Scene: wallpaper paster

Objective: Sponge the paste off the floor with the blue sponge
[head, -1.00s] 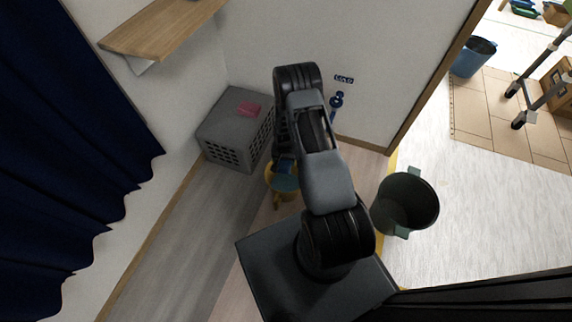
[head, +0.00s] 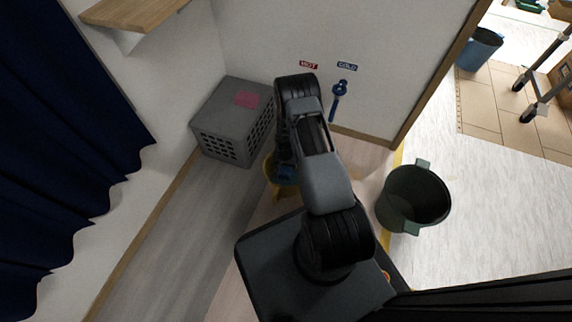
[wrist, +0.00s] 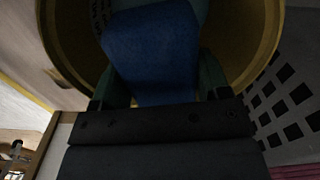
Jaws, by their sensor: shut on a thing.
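The blue sponge (wrist: 152,45) is between the fingers of my gripper (wrist: 160,72) in the wrist view, and the gripper is shut on it. Below and around it is the round yellow bucket (wrist: 266,40). The sponge is over or inside the bucket's mouth; I cannot tell how deep. In the head view my arm hides most of the bucket (head: 268,180), and a bit of the blue sponge (head: 287,172) shows beside the arm. I cannot make out any paste on the floor.
A grey crate (head: 222,148) with a pink item (head: 246,100) on it stands left of the bucket by the wall. A dark green bin (head: 384,205) stands to the right. Grey floor (head: 175,225) at left is clear.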

